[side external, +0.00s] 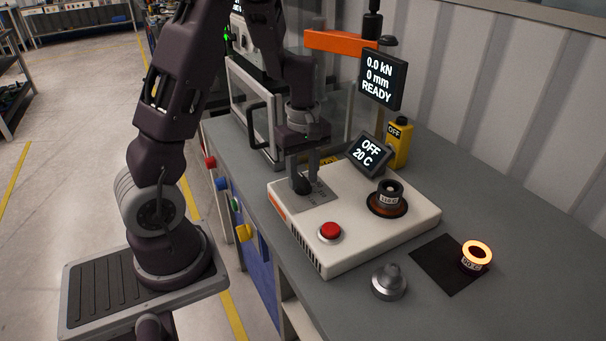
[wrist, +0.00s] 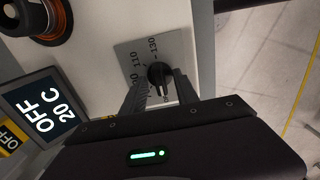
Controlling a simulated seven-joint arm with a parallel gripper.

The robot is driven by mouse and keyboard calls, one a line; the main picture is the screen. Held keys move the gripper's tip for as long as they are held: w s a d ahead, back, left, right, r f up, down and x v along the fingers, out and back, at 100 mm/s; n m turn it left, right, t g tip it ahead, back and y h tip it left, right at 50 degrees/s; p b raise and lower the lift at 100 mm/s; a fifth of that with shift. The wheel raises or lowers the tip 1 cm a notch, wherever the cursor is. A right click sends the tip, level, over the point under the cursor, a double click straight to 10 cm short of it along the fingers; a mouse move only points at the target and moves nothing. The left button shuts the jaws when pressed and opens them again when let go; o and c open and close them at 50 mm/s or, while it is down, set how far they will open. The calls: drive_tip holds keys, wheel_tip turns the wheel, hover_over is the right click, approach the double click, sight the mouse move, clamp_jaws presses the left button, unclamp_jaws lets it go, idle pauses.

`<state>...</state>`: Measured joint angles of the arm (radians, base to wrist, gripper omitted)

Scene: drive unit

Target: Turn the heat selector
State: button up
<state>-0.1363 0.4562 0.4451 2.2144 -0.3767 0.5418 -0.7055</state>
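The heat selector is a small black knob (wrist: 158,74) on a grey dial plate (wrist: 148,52) with marks including 110 and 130. It also shows in the side external view (side external: 301,187), on the left part of the white unit (side external: 350,240). My gripper (wrist: 160,82) points down over the knob, with one finger on each side of it. The fingers stand apart, and a firm grip on the knob does not show. In the side external view my gripper (side external: 302,176) is low over the plate. The small display (side external: 368,154) reads OFF, 20 C.
A red button (side external: 330,231) is at the unit's front; a dark ring-shaped part (side external: 389,193) sits in its round seat. A glowing ring (side external: 477,253) lies on a black mat (side external: 440,268), near a grey metal part (side external: 388,281). A press (side external: 345,42) stands behind.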

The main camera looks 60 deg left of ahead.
clamp_jaws()
drive_tip(key=shift+m, duration=0.3)
drive_tip(key=m, duration=0.3)
drive_tip(key=shift+m, duration=2.5)
drive_tip(key=shift+r, duration=0.1)
unclamp_jaws()
